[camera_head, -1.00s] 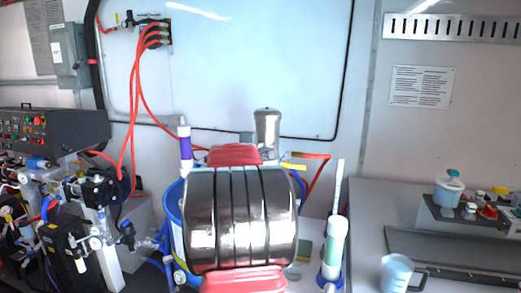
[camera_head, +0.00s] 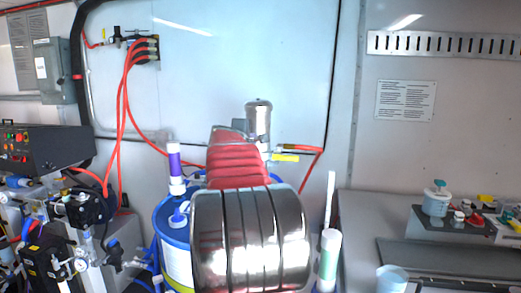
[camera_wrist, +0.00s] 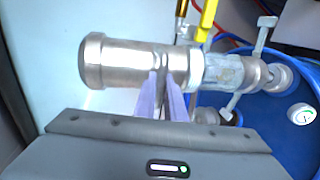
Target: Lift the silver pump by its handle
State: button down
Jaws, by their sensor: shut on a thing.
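The silver pump (camera_head: 258,120) shows its upright metal cylinder behind my arm in the head view; its lower part is hidden. In the wrist view the pump (camera_wrist: 118,62) lies across the picture, with a clear, ribbed section and metal fittings at its right. My gripper (camera_wrist: 165,88) has its two pale purple fingers close together at the narrow collar of the metal cylinder, shut on it. Which part is the handle is hard to tell. The blue drum (camera_wrist: 262,140) is below and right in the wrist view, and it also shows left of my arm (camera_head: 172,222).
A purple-labelled tube (camera_head: 175,168) stands at the drum's left, and a green-labelled tube (camera_head: 329,258) at right. Red hoses (camera_head: 127,85) run down the wall. A yellow lever (camera_wrist: 207,20) is near the pump. A right-hand counter holds a pitcher (camera_head: 391,279) and small containers.

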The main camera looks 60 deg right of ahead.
jog(key=shift+r, duration=0.5)
jog(key=c, duration=1.8)
grip_release()
jog(key=shift+f, duration=0.1)
jog(key=v, duration=1.4)
jog(key=shift+d, duration=0.1)
jog(key=shift+s, duration=0.1)
